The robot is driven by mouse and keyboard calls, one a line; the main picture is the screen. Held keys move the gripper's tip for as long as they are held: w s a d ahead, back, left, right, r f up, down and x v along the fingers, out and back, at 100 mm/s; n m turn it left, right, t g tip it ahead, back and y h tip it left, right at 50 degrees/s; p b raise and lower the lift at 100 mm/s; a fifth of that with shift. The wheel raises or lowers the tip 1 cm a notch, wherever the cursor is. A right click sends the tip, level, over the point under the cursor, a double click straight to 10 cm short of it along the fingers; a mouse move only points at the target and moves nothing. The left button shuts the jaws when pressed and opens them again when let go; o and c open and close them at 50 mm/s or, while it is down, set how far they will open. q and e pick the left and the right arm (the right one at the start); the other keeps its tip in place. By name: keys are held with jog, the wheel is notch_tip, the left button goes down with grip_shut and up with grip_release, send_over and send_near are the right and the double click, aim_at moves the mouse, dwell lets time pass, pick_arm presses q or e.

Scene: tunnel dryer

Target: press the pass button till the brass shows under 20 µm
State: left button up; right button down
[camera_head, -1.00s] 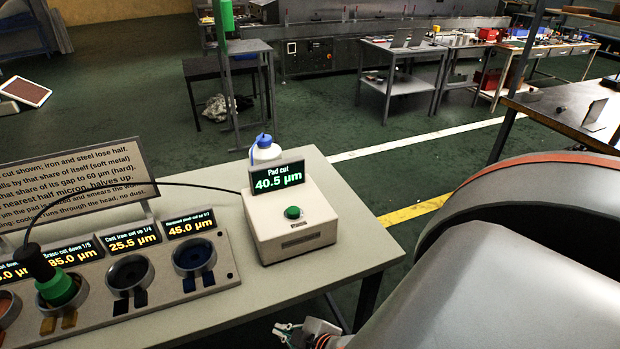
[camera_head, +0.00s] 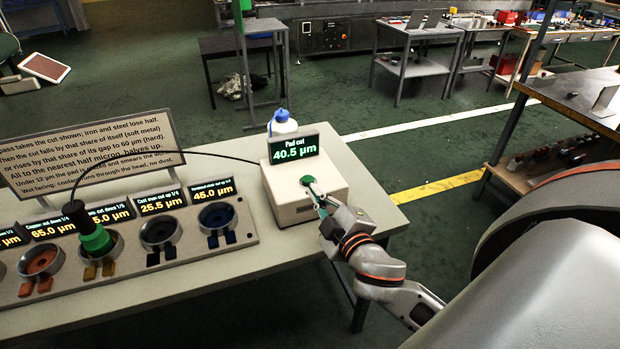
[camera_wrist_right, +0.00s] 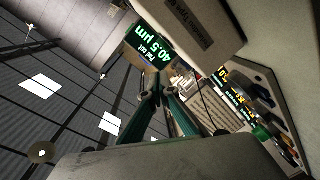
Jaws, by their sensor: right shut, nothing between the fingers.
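The pass button (camera_head: 308,181) is a small green cap on top of the cream box, whose display (camera_head: 294,150) reads "Pad cut 40.5 µm". My right gripper (camera_head: 313,188) is shut and empty, its fingertips at the button; I cannot tell whether it is pressed down. The display also shows in the right wrist view (camera_wrist_right: 150,42), near the dark green fingers (camera_wrist_right: 158,92). The green-and-black head (camera_head: 94,233) sits over the brass cup (camera_head: 107,262), which has yellow tabs. The brass display (camera_head: 113,214) is partly covered by the head; its visible end reads "5.0 µm". My left gripper is out of view.
Other cups show copper (camera_head: 40,262) at 65.0, cast iron (camera_head: 160,232) at 25.5 and hardened steel (camera_head: 217,217) at 45.0 µm. A black cable (camera_head: 190,153) arches from head to box. A blue-capped bottle (camera_head: 283,125) stands behind the box. An instruction sign (camera_head: 90,155) stands behind the cups.

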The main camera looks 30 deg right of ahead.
jog(key=w+a+r+n+t+y, duration=0.2)
jog(key=a+r+n+y, duration=0.15)
jog(key=r, duration=0.35)
jog(key=w+a+r+n+t+y, duration=0.2)
jog(key=a+r+n+t+y, duration=0.15)
jog(key=r, duration=0.25)
jog(key=a+r+n+g+y, duration=0.3)
jog(key=a+n+g+y, duration=0.7)
jog(key=n, duration=0.4)
jog(key=w+d+f+n+g+h, duration=0.2)
jog(key=d+f+n+g+h, duration=0.15)
jog(key=d+f, duration=0.25)
jog(key=w+d+m+h, duration=0.2)
jog(key=d+h, duration=0.5)
jog(key=d, duration=0.8)
jog(key=shift+w+d+f+p, duration=0.2)
jog(key=shift+w+f+p, duration=0.15)
jog(key=shift+w+f, duration=0.1)
jog(key=shift+f, duration=0.15)
